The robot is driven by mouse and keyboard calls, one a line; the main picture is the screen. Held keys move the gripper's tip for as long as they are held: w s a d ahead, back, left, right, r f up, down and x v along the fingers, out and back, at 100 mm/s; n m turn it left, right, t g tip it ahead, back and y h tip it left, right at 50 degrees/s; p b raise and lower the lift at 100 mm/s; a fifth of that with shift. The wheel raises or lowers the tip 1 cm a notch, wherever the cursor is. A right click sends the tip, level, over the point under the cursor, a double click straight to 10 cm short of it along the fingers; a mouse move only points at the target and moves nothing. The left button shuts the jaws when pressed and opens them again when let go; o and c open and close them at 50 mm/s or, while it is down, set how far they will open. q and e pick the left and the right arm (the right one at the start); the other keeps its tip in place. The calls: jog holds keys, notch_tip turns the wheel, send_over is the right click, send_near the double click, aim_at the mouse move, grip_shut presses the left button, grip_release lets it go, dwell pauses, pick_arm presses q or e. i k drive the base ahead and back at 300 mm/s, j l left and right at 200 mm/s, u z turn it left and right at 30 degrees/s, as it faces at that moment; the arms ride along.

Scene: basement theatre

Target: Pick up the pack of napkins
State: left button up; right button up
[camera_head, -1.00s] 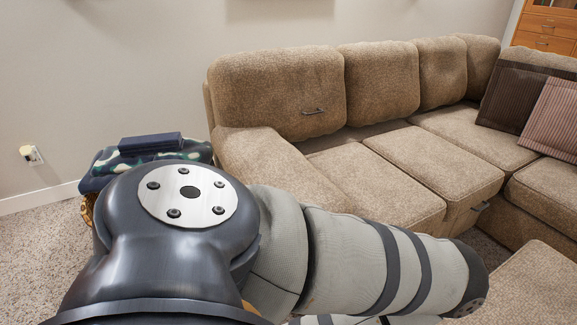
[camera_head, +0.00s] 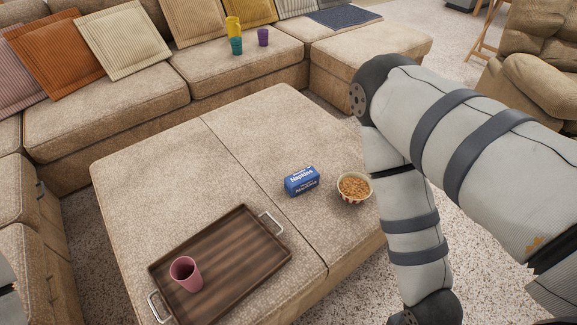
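The pack of napkins (camera_head: 301,181) is a small blue packet with white lettering. It lies on the beige ottoman (camera_head: 180,165), right of its middle seam and just left of a bowl of snacks (camera_head: 354,188). My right arm comes in from the right and bends down past the ottoman's right edge. Its gripper is out of the frame. A sliver of what looks like my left arm shows at the lower left edge; its gripper is not in view. Nothing touches the pack.
A brown wooden tray (camera_head: 225,262) with metal handles holds a pink cup (camera_head: 186,274) at the ottoman's front. A sectional sofa (camera_head: 110,110) with cushions and several coloured cups stands behind. Carpet is open at the right.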

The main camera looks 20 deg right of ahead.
aim_at(297, 183)
jog(key=k+z, duration=0.15)
jog(key=z, duration=0.95)
jog(key=i+l+z, duration=0.1)
jog(key=i+z, duration=0.25)
jog(key=i, duration=0.05)
